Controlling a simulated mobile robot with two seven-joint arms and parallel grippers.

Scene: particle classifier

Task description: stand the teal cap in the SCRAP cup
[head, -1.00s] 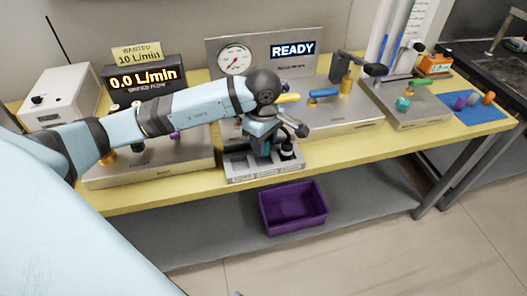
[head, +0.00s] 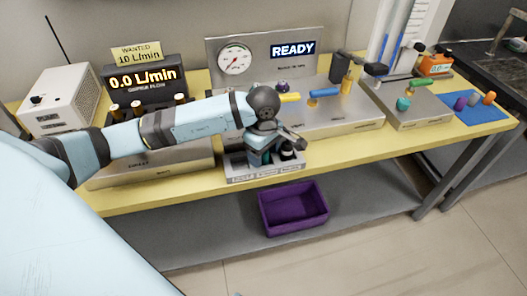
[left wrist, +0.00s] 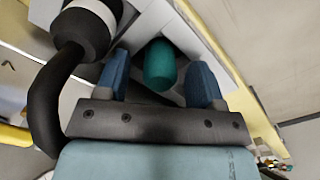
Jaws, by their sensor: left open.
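The teal cap (left wrist: 160,64) stands between the two blue fingers of my left gripper (left wrist: 158,80) in the left wrist view. The fingers are open, with a gap on each side of the cap. In the head view my left gripper (head: 268,155) points down into the grey labelled holder (head: 265,175) at the table's front edge, and mostly hides the cap. The holder's front labels are too small to read, so I cannot tell which cup is SCRAP. My right gripper is in neither view.
A purple bin (head: 293,208) sits on the lower shelf below the holder. A gauge panel with a READY sign (head: 293,50) stands behind. Another teal piece (head: 403,104) is on the right metal block. A blue mat (head: 475,108) with small pieces lies far right.

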